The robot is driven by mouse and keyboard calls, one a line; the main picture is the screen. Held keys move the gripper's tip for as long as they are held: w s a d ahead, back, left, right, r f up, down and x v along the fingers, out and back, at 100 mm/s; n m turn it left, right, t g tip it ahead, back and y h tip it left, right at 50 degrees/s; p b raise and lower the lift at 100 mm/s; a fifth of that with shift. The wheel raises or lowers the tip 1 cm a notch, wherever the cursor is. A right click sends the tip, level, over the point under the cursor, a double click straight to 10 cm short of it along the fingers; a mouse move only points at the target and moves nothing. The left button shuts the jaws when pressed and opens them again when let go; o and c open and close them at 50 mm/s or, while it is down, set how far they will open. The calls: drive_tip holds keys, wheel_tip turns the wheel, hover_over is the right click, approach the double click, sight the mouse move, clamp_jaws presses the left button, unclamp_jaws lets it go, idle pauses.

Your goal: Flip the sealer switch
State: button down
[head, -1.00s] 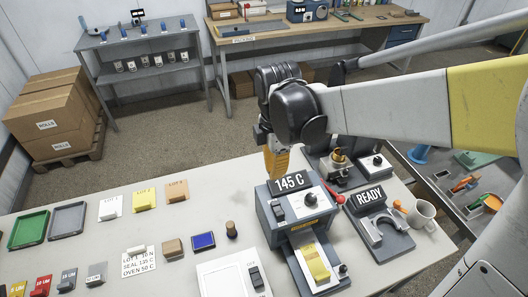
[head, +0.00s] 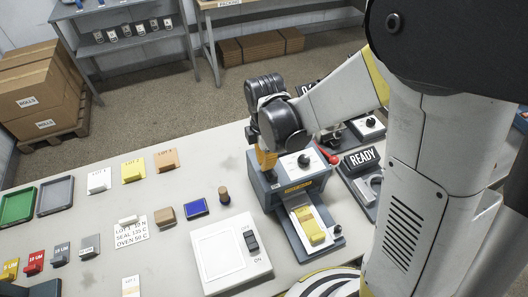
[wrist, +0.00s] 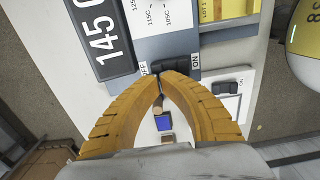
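The sealer (head: 303,184) is a blue-grey box with a dial and a yellow strip on its front tray. In the wrist view its face shows a 145 C display (wrist: 98,38) and a black rocker switch (wrist: 182,63) between OFF and ON labels. My gripper (wrist: 164,76) has its orange fingers with tips together, right at the switch's edge. I cannot tell whether they touch it or which way the switch is tilted.
A white panel (head: 217,252) with its own black rocker switch (head: 252,241) lies left of the sealer. The READY unit (head: 361,158) stands to the right. A blue pad (head: 195,207), a stamp (head: 223,195), cards and trays lie on the table to the left.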

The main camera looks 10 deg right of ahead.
drive_tip(key=shift+f, duration=0.25)
drive_tip(key=shift+w+f+b, duration=0.1)
drive_tip(key=shift+f+b, duration=0.45)
drive_tip(key=shift+b, duration=0.15)
drive_tip(key=shift+r, duration=0.15)
drive_tip(key=shift+s+d+r+p, duration=0.1)
drive_tip(key=shift+s+r+p, duration=0.3)
drive_tip(key=shift+s, duration=0.3)
wheel_tip(320, 180, up, 14)
drive_tip(key=w+p, duration=0.3)
drive_tip(key=p, duration=0.1)
drive_tip(key=shift+a+f, duration=0.2)
drive_tip(key=shift+a, duration=0.1)
